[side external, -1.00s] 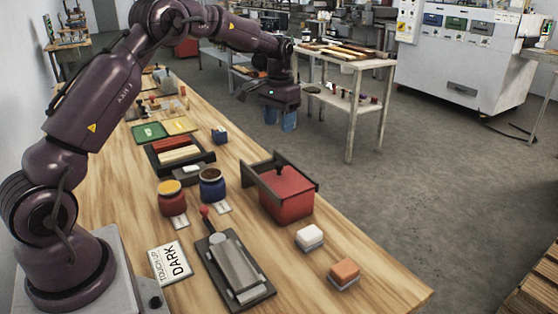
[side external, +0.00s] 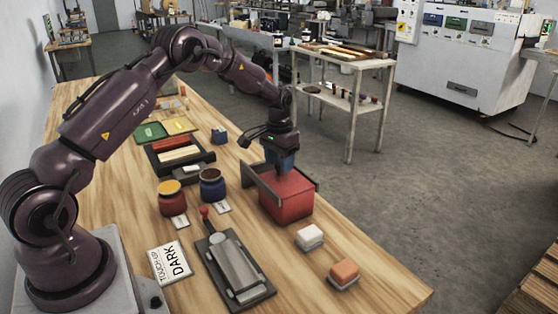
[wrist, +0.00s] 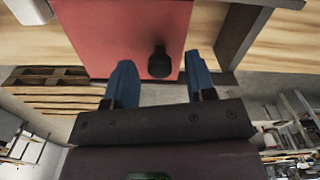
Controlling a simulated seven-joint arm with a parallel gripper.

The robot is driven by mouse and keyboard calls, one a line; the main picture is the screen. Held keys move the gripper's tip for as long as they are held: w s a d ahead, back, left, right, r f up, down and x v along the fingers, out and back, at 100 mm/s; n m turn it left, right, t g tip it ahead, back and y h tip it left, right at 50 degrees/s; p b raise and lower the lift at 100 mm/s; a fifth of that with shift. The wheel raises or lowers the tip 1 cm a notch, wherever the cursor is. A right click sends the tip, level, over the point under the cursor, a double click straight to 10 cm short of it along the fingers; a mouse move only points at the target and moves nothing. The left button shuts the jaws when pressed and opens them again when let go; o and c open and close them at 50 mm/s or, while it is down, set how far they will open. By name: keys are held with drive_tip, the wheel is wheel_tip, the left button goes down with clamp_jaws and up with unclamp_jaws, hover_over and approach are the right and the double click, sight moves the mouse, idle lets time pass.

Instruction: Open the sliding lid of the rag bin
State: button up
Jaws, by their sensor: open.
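The rag bin is a red box (side external: 287,205) with a red sliding lid (side external: 296,187) between dark rails (side external: 262,190), near the right edge of the wooden bench. The lid covers the bin's top. In the wrist view the red lid (wrist: 125,30) carries a dark knob (wrist: 159,62). My gripper (wrist: 158,80) has blue fingers, open, one on each side of the knob and apart from it. In the side view my gripper (side external: 283,168) is over the lid and hides the knob.
A white block (side external: 309,236) and an orange block (side external: 344,271) sit in front of the bin. Two jars (side external: 172,200) (side external: 212,187) stand to its left. A dark tray with a grey metal piece (side external: 236,268) lies nearer the camera. The bench edge is close on the bin's right.

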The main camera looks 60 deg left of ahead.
clamp_jaws()
drive_tip(key=a, duration=0.8)
drive_tip(key=shift+a, duration=0.4)
unclamp_jaws()
wheel_tip(320, 180, up, 13)
idle(0.4)
